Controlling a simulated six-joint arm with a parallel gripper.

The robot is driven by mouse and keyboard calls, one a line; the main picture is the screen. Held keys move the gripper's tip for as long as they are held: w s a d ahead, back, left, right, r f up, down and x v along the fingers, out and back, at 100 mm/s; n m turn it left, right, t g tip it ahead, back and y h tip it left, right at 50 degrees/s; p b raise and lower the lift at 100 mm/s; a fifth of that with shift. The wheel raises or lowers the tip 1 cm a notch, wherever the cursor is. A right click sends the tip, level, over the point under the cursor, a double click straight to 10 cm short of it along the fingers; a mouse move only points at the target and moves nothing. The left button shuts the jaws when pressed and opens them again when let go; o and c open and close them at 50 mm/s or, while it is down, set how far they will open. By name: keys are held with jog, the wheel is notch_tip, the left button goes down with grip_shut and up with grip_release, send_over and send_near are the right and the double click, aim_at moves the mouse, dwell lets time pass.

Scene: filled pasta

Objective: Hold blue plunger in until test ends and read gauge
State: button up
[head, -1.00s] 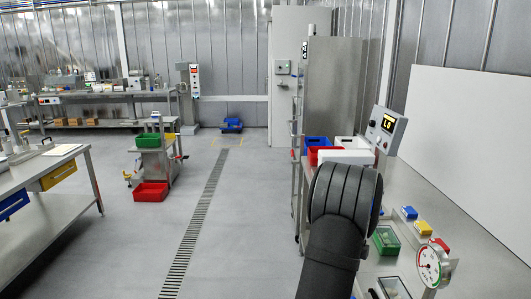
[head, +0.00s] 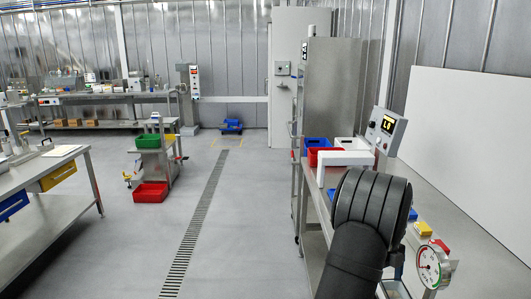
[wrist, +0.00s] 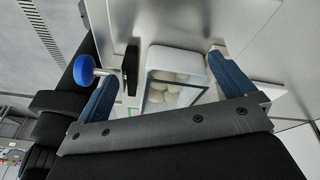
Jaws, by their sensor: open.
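The blue plunger (wrist: 84,69) is a round blue knob on a short silver stem, at the left of the wrist view. My gripper (wrist: 162,66) is open, with its two blue fingers wide apart. The knob lies just outside the left finger, not between the fingers; I cannot tell whether they touch. A clear-topped container (wrist: 177,88) with several pale round pieces shows between the fingers. The gauge (head: 433,267) is a white round dial with coloured marks at the lower right of the head view; its needle is too small to read surely. My arm hides the gripper there.
A display box (head: 387,129) with yellow digits stands on the steel bench at the right. Red (head: 322,154) and blue (head: 316,143) bins stand farther back. A white panel (head: 467,130) borders the bench.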

jog(key=shift+a, duration=0.1)
jog(key=c, duration=1.4)
jog(key=shift+w+a+n, duration=0.1)
jog(key=shift+a+n, duration=0.5)
jog(key=shift+n, duration=0.4)
grip_shut()
jog(key=shift+w+a+n+g+h, duration=0.1)
jog(key=shift+a+n+g+h, duration=0.25)
jog(key=shift+n, duration=0.25)
jog(key=a+n, duration=0.2)
jog(key=n, duration=0.1)
jog(key=a+n+h, duration=0.1)
jog(key=a+n, duration=0.1)
jog(key=n, duration=0.1)
jog(key=a+n+g+h, duration=0.1)
jog(key=a+n, duration=0.1)
jog(key=n, duration=0.1)
jog(key=shift+w+f, duration=0.25)
jog(key=s+a+f+m+t+h, duration=0.1)
jog(key=a+m+h, duration=0.6)
jog(key=m, duration=1)
jog(key=s+a+f+m+t+h, duration=0.2)
jog(key=s+a+m+t+h, duration=0.2)
jog(key=a+m+h, duration=0.4)
jog(key=shift+s+a+f+m, duration=0.35)
jog(key=shift+a+m, duration=2.25)
jog(key=shift+m, duration=2.5)
